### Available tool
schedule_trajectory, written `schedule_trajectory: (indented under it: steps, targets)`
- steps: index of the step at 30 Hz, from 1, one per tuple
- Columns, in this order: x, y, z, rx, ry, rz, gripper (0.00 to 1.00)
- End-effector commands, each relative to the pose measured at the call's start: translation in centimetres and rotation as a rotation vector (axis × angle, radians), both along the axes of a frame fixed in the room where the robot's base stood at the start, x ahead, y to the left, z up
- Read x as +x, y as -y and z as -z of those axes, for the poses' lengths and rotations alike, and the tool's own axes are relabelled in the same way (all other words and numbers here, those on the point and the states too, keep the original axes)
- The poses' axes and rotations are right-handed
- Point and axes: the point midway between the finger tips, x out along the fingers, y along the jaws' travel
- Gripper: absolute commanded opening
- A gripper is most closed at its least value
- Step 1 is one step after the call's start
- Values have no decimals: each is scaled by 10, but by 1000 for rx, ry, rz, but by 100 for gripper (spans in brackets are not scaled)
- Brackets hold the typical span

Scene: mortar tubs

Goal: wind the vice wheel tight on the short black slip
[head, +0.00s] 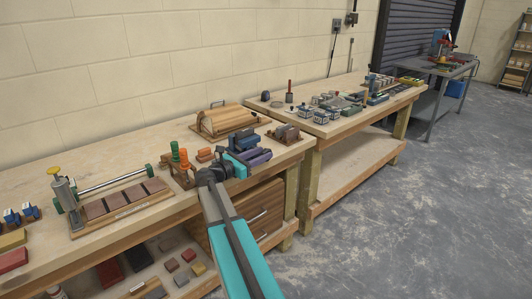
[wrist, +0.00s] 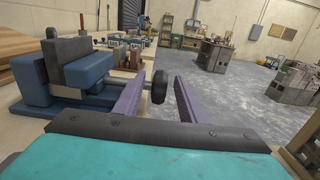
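The blue vice (wrist: 60,85) stands on the bench at the left of the wrist view, and in the head view (head: 240,141) it is just beyond my gripper. A dark grey block (wrist: 75,67) shows at its jaws; I cannot tell whether it is the short black slip or a jaw part. The dark round vice wheel (wrist: 158,87) sits on the end of a rod on the vice's right. My gripper (wrist: 160,80) is open, its two purple fingers pointing at the wheel, which appears between their tips. Contact cannot be told.
A second bench (head: 345,110) carries many small parts. The floor (head: 410,220) at the right is clear.

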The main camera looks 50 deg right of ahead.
Motion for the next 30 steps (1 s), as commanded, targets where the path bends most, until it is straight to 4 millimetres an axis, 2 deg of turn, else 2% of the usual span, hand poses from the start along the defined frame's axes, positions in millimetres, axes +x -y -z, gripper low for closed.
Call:
schedule_trajectory:
  steps: [3, 7, 19, 26, 30]
  targets:
    - [0, 15, 0, 0, 0, 1, 37]
    - [-2, 25, 0, 0, 0, 1, 37]
    - [-2, 29, 0, 0, 0, 0, 37]
    - [-2, 29, 0, 0, 0, 0, 0]
    - [-2, 28, 0, 1, -1, 0, 0]
